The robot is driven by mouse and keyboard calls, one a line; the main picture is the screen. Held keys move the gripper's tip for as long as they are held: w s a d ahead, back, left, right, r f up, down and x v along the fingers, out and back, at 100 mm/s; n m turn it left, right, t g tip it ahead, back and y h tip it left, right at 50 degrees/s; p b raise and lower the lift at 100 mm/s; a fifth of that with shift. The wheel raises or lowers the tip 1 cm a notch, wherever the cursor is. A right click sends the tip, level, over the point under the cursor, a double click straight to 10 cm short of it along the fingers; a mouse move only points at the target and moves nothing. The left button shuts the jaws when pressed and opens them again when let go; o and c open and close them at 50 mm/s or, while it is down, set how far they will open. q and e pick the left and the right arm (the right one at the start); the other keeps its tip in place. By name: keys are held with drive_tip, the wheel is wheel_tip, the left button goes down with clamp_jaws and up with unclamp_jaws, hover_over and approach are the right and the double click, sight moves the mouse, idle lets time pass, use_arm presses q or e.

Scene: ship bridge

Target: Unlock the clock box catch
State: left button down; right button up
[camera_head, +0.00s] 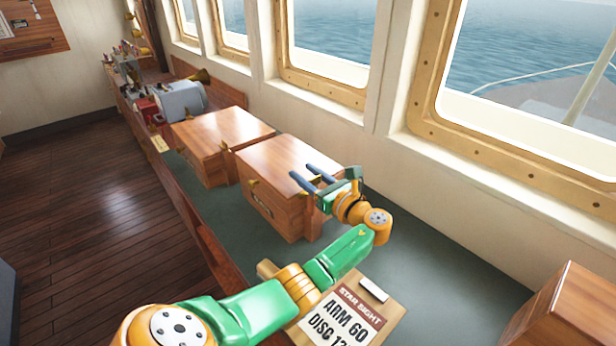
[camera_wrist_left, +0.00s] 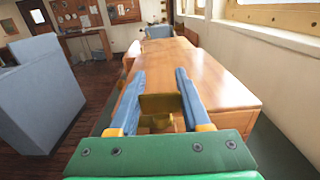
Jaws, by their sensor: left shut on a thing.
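A closed wooden box (camera_head: 283,160) stands on the green counter, with small brass fittings on its front; I take it for the clock box. My left gripper (camera_head: 304,175) reaches over its right end, with two blue fingers level with its top edge. In the left wrist view the box top (camera_wrist_left: 195,70) stretches ahead, and the gripper (camera_wrist_left: 160,74) has its fingers on either side of a brass catch (camera_wrist_left: 158,103) at the near edge and is shut on it. In the head view the gripper hides this catch. My right gripper is not in view.
Another wooden box (camera_head: 222,131) stands close behind, and a third (camera_head: 570,315) at the lower right. A card reading "STAR SIGHT" (camera_head: 345,318) lies on the green counter (camera_head: 430,285) by my arm. Windows line the right wall. A grey cabinet (camera_wrist_left: 45,95) stands left in the wrist view.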

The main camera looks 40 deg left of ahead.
sight(315, 182)
use_arm(q)
drive_tip(key=shift+g, duration=0.3)
drive_tip(key=shift+c, duration=1.8)
unclamp_jaws()
drive_tip(key=d, duration=0.2)
drive_tip(key=d+b, duration=0.1)
drive_tip(key=d, duration=0.2)
drive_tip(key=d+b, duration=0.1)
drive_tip(key=d, duration=0.1)
drive_tip(key=shift+s+d, duration=0.15)
drive_tip(key=shift+s, duration=0.1)
drive_tip(key=shift+a, duration=0.2)
